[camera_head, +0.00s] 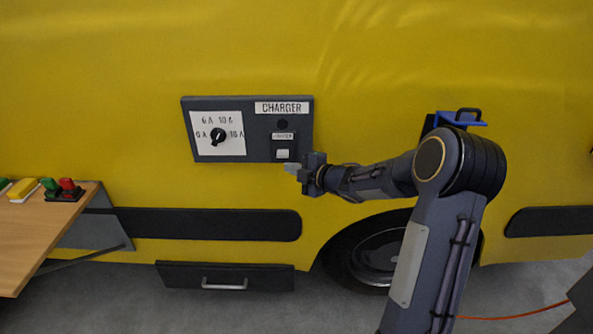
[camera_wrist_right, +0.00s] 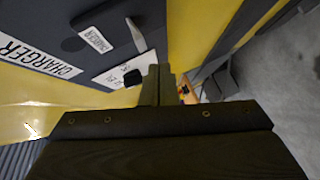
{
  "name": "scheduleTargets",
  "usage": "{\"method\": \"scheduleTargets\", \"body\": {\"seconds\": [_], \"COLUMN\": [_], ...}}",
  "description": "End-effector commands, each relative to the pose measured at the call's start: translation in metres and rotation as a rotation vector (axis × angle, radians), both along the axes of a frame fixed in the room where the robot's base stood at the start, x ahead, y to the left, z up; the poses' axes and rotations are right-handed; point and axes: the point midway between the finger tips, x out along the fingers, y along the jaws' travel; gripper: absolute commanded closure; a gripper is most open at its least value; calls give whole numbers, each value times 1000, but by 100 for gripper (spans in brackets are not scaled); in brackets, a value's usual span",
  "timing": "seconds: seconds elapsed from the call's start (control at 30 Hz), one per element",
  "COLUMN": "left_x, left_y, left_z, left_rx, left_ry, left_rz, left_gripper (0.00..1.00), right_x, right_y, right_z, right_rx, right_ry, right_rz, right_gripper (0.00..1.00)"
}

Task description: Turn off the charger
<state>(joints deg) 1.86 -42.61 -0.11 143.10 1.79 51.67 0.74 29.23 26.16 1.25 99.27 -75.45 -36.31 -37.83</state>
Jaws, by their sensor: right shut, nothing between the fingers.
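The charger panel (camera_head: 262,150) is a dark grey plate on a yellow wall, with a CHARGER label. On its left, a white dial plate carries a black rotary knob (camera_head: 218,136) ringed by ampere markings; its exact setting is hard to read. At its lower right is a white switch (camera_head: 283,154) under a small label. The wrist view shows the switch (camera_wrist_right: 135,33) and the knob (camera_wrist_right: 132,77). My right gripper (camera_head: 291,168) is shut and empty, just below and right of the switch; contact cannot be told. My left gripper is not in view.
A dark round indicator (camera_head: 282,124) sits above the switch. A wooden table (camera_head: 30,232) with coloured buttons stands at the left. A dark drawer (camera_head: 225,276) with a handle is low down. A blue bracket (camera_head: 460,121) is behind my right arm.

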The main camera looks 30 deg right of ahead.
Motion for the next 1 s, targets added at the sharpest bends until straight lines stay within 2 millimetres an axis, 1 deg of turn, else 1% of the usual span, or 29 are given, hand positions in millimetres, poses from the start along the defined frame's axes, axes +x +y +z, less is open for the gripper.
{"method": "scheduleTargets", "body": {"seconds": [0.03, 0.3, 0.4, 0.5, 0.67, 1.0], "left_x": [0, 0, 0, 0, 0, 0], "left_y": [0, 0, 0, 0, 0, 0], "left_z": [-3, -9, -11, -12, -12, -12], "left_rx": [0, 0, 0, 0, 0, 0], "left_ry": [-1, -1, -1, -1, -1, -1], "left_rz": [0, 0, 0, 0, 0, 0], "left_gripper": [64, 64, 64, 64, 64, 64], "right_x": [-10, -57, -72, -81, -88, -87], "right_y": [-5, -17, -20, -23, -24, -24], "right_z": [0, 5, 7, 8, 8, 9], "right_rx": [-2, -3, -2, -2, -1, -1], "right_ry": [0, -1, -1, -1, 0, 0], "right_rz": [-7, -8, -6, -5, -4, -3], "right_gripper": [100, 100, 100, 100, 100, 100]}}
